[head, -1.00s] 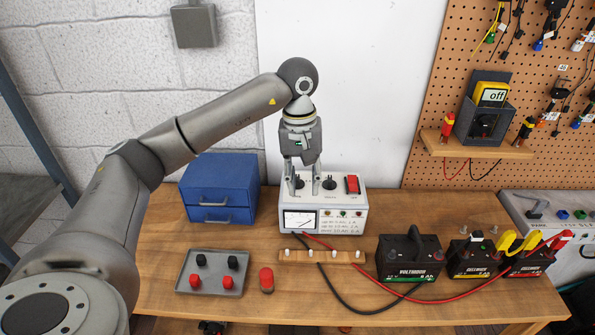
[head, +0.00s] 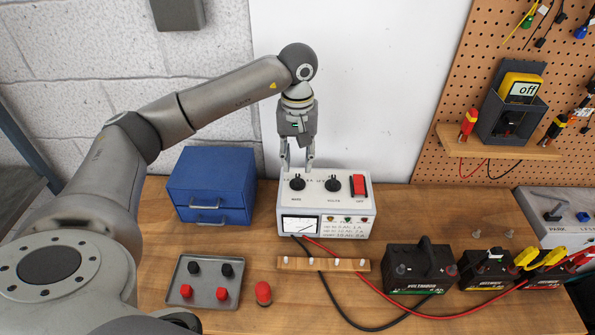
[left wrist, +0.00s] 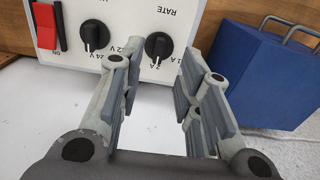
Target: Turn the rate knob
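The rate knob (head: 297,183) is the left black knob on top of the white charger (head: 350,205), beside the volts knob (head: 332,184) and a red switch (head: 358,186). My left gripper (head: 299,167) points down just above and behind the rate knob, its fingers apart and empty. In the left wrist view the open gripper (left wrist: 158,80) has the rate knob (left wrist: 158,46) showing in the gap between its fingers, not gripped. The volts knob (left wrist: 95,35) is beside one finger there. The right gripper is out of view.
A blue drawer box (head: 212,185) stands left of the charger. In front are a grey tray (head: 208,308) with red and black caps, a red cylinder (head: 263,293) and a wooden strip (head: 323,265). Batteries (head: 420,268) with cables stand at right.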

